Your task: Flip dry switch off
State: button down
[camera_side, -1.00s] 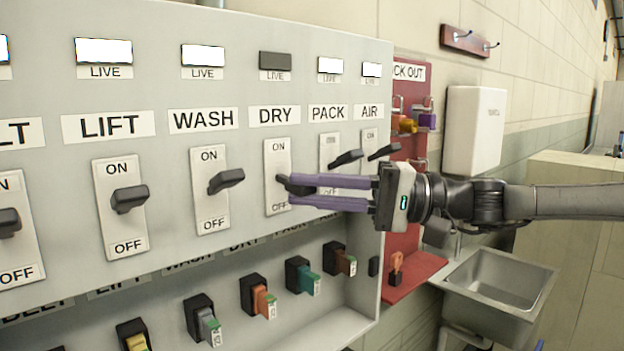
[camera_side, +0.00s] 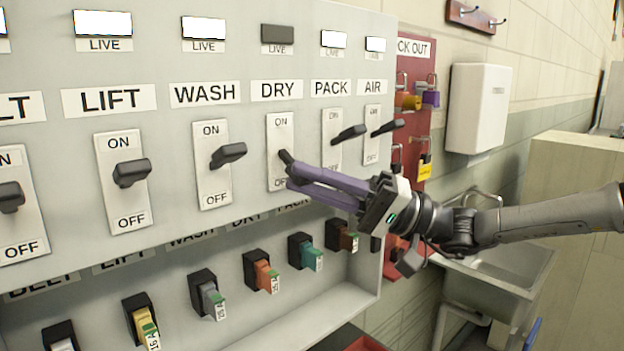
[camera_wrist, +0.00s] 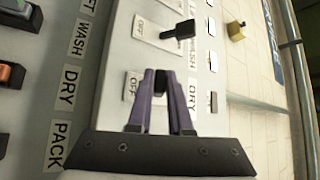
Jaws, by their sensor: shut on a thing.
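The DRY switch has a pale plate (camera_side: 281,135) with ON at the top and OFF lower down. Its dark lever (camera_side: 286,157) shows at the tips of my gripper (camera_side: 292,177), whose purple fingers reach it from the lower right. In the wrist view my gripper (camera_wrist: 164,86) is shut on the dark lever (camera_wrist: 160,82), which sits between the fingertips. The fingers partly cover the lever and the OFF end of the plate. The DRY indicator (camera_side: 277,34) above is dark.
The WASH lever (camera_side: 228,155) stands to the left, and the PACK lever (camera_side: 348,133) and AIR lever (camera_side: 387,127) close to the right. Below is a row of coloured tagged plugs (camera_side: 262,273). A red lockout board (camera_side: 413,65) and a sink (camera_side: 500,265) are at right.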

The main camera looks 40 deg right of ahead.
jog(key=shift+f, duration=0.15)
jog(key=c, duration=0.8)
grip_release()
jog(key=shift+c, duration=0.2)
jog(key=shift+d, duration=0.1)
jog(key=v, duration=1.3)
jog(key=shift+s+d, duration=0.2)
jog(key=shift+s, duration=0.1)
jog(key=shift+f, duration=0.1)
